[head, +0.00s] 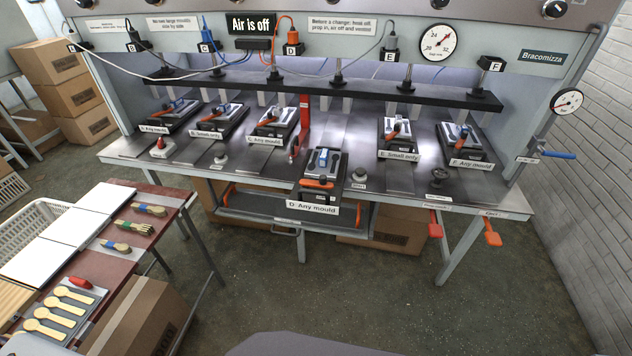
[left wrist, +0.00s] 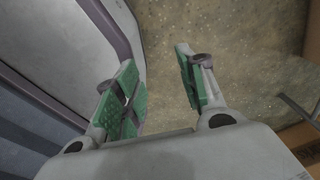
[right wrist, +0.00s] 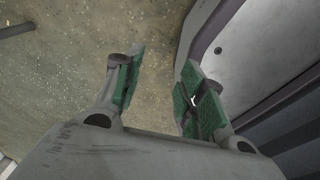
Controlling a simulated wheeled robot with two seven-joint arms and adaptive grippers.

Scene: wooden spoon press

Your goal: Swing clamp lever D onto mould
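Station D's mould (head: 324,163) sits on a black base pulled forward to the bench's front edge, ahead of the other stations. It is a grey block with a blue piece on top. The orange clamp lever D (head: 317,184) lies low across the front of the base, apart from the mould's top, above the "D Any mould" label (head: 311,206). Neither gripper shows in the head view. My left gripper (left wrist: 156,75) is open and empty above the floor. My right gripper (right wrist: 163,68) is also open and empty above the floor.
A black press bar (head: 330,88) spans above the back stations. A red upright (head: 304,122) stands behind D. Small knobs (head: 359,175) flank D. The side table (head: 165,205) stands left. Floor before the bench is clear.

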